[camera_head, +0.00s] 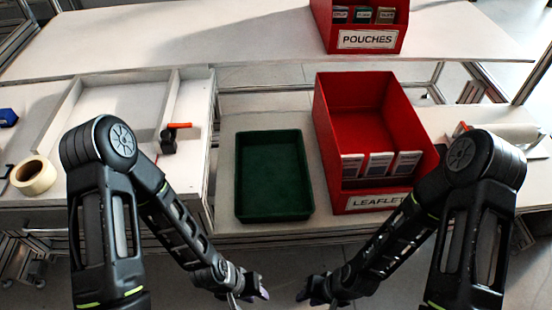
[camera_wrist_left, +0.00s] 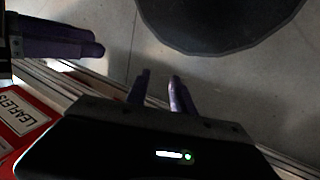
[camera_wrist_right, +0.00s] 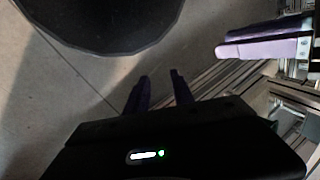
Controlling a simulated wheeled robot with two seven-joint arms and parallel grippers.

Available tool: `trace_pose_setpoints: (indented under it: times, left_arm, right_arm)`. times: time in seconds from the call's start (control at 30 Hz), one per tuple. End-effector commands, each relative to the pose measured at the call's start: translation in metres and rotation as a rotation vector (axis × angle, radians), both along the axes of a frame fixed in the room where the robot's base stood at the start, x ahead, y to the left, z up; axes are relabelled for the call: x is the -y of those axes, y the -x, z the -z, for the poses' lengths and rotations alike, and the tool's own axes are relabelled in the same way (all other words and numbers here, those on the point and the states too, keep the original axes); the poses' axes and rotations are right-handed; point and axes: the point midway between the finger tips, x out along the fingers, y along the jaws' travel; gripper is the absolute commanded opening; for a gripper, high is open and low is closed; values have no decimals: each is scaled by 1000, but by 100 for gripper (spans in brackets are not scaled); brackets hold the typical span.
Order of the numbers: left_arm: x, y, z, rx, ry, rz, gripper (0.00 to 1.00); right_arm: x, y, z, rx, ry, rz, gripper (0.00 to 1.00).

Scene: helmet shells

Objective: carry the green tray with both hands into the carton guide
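The green tray (camera_head: 273,175) is empty and lies flat on the light worktop, left of the red leaflets bin. My left gripper (camera_head: 252,292) is in front of the table edge, below the tray's near side in the head view, and apart from it. Its two fingers (camera_wrist_left: 162,92) stand apart with nothing between them. My right gripper (camera_head: 312,292) is to the right of it, also clear of the tray. Its fingers (camera_wrist_right: 159,90) are apart and empty. A white raised-edged frame (camera_head: 125,82) is on the left table; I cannot tell if it is the carton guide.
The red leaflets bin (camera_head: 365,100) stands close to the tray's right. A red pouches bin (camera_head: 362,38) is on the back table. A tape roll (camera_head: 34,176) and a black tool with an orange-red handle (camera_head: 170,138) are on the left.

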Motion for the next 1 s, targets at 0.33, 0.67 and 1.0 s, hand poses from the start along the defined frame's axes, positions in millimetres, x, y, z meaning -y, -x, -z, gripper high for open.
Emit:
trace_pose_setpoints:
  times: [0.33,0.67,1.0]
  left_arm:
    - [0,1,0,-2,0,1,29]
    - [0,-30,-12,103,-61,71,29]
    - [-16,-152,-94,501,-239,27,29]
  right_arm:
    - [0,1,0,-2,0,-1,29]
    - [-11,-60,-28,155,-52,-75,29]
    - [-28,-206,-187,911,198,-1382,29]
